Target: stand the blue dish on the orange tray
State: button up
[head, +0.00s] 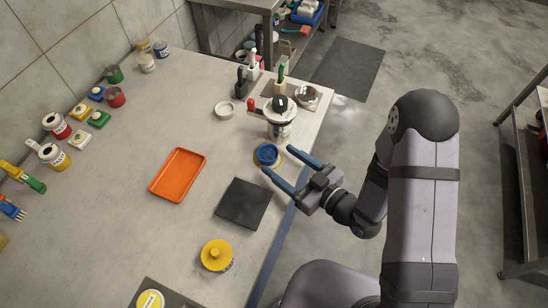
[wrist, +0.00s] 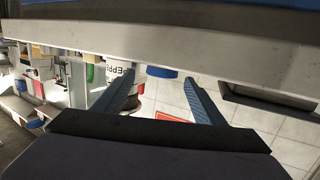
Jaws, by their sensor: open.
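The blue dish (head: 267,153) is round and stands near the table's right edge in the head view, with a tan rim or base showing at its lower left. The orange tray (head: 177,174) lies flat and empty to its left, nearer the table's middle. My gripper (head: 276,159) is open at the table's edge, its two blue fingers pointing at the dish, one on each side of its near side. In the wrist view, which looks upside down, the dish (wrist: 162,72) shows between the fingertips (wrist: 160,78). I see no contact; the exact gap cannot be told.
A small white dish (head: 225,109) stands behind. The table around the tray is clear.

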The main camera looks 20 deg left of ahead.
jog(key=shift+o, duration=0.2)
jog(key=shift+v, duration=0.8)
jog(key=shift+a+r, duration=0.1)
